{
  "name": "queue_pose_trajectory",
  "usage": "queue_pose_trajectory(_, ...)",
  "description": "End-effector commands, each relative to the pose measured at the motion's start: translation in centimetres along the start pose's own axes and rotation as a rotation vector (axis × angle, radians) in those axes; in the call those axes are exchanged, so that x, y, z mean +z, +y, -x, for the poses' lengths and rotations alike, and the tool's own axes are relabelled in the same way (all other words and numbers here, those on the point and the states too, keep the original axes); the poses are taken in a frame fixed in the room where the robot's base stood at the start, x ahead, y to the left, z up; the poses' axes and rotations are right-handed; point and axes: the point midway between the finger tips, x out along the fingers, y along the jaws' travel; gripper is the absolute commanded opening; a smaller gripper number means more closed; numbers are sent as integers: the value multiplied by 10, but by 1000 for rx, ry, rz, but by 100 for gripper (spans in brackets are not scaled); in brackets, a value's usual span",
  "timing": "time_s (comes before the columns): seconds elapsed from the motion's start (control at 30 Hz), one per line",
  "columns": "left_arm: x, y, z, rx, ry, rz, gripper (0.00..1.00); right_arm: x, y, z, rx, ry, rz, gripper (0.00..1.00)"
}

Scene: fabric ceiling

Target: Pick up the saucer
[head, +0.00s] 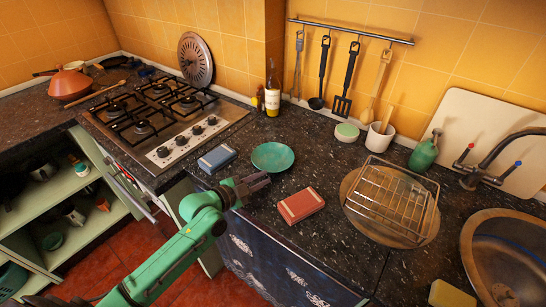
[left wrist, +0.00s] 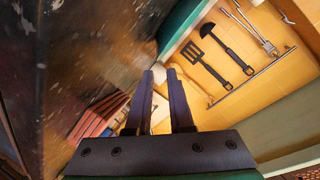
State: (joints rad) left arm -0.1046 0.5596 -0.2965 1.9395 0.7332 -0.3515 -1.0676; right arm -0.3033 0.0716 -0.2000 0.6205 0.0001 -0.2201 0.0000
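The saucer (head: 273,156) is a round teal dish lying on the dark speckled counter, between a blue box and a red box. My left gripper (head: 262,181) is just in front of the saucer's near edge, low over the counter. In the left wrist view its two fingers (left wrist: 160,73) stand apart with nothing held between them. A teal strip at the top of that view (left wrist: 184,28) looks like the saucer's rim, but I cannot be sure. My right gripper is not in view.
The blue box (head: 217,158) lies left of the saucer, and the red box (head: 301,205) lies to its right front. A stove (head: 168,117) is at the left. A wire rack (head: 393,200) on a round board is at the right. Bare counter lies behind the saucer.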

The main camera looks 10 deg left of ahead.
Motion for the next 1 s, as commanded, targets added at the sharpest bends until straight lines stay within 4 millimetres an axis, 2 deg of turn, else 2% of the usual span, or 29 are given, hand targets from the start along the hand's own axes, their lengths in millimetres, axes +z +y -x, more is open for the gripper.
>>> queue_pose_trajectory(0.03, -3, -2, -10, -2, 3, 2, 20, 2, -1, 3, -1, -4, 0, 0)
queue_pose_trajectory(0.17, -1, -1, -26, -1, 2, 2, 20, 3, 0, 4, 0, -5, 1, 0)
queue_pose_trajectory(0.43, -1, 0, -70, 1, 1, 0, 20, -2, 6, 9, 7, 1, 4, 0)
queue_pose_trajectory(0.63, -1, 1, -73, 2, 1, 0, 20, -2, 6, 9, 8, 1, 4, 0)
queue_pose_trajectory(0.67, -1, 1, -73, 2, 1, 0, 16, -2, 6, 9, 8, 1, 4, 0)
queue_pose_trajectory(0.7, 0, 1, -72, 2, 1, 0, 1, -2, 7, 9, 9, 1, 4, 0)
queue_pose_trajectory(1.0, 0, 1, -72, 3, 0, 0, 0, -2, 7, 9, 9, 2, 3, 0)
